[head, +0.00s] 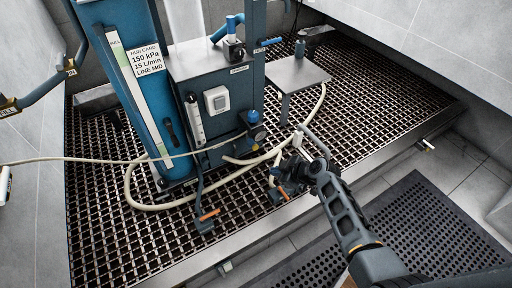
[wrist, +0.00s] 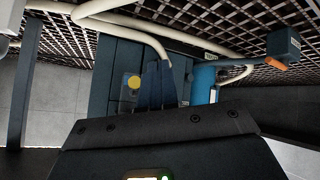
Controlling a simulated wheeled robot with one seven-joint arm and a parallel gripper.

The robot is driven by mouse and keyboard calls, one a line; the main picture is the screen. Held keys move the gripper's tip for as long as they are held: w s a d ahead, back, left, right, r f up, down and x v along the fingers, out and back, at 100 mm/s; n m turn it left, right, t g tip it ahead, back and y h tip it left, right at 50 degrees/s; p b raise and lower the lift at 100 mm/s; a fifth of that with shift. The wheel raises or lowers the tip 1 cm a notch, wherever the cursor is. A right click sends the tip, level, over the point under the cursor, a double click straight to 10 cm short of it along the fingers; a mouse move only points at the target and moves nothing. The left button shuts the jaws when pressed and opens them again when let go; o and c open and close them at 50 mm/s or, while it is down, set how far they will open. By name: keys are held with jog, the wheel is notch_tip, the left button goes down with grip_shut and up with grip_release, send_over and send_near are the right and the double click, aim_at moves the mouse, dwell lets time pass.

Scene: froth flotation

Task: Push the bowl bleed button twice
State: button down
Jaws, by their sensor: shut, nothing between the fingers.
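My gripper (head: 284,183) is low over the near part of the grating in the head view, right of the blue unit. In the wrist view its two fingers (wrist: 161,84) are together, with nothing seen between them. A filter regulator with a blue cap (head: 254,117) and a small round gauge (head: 258,134) is on the right side of the grey-blue box, up and left of my gripper. A round yellow spot (wrist: 133,82) shows just left of the fingers in the wrist view. I cannot tell if it is the bowl bleed button. I see no contact.
A blue column (head: 135,85) with a run card stands at left. Pale hoses (head: 150,205) loop over the grating (head: 110,245). A valve with an orange handle (head: 208,214) is left of my gripper. A small grey table (head: 296,73) stands behind. A black mat (head: 430,220) lies right.

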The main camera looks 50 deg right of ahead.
aim_at(255, 147)
jog(key=w+d+b, duration=0.2)
jog(key=w+b, duration=0.1)
jog(key=w, duration=0.5)
jog(key=shift+w+d, duration=0.25)
jog(key=shift+w, duration=0.1)
dwell(1.9)
jog(key=shift+w+d+f+b, duration=0.15)
jog(key=shift+w+b, duration=0.15)
jog(key=shift+b, duration=0.15)
jog(key=shift+w+d+b, duration=0.15)
jog(key=shift+w+b, duration=0.2)
jog(key=shift+w, duration=0.1)
dwell(0.7)
jog(key=shift+s, duration=0.1)
jog(key=shift+s+a+p, duration=0.3)
jog(key=shift+s+p, duration=0.05)
jog(key=shift+s, duration=0.45)
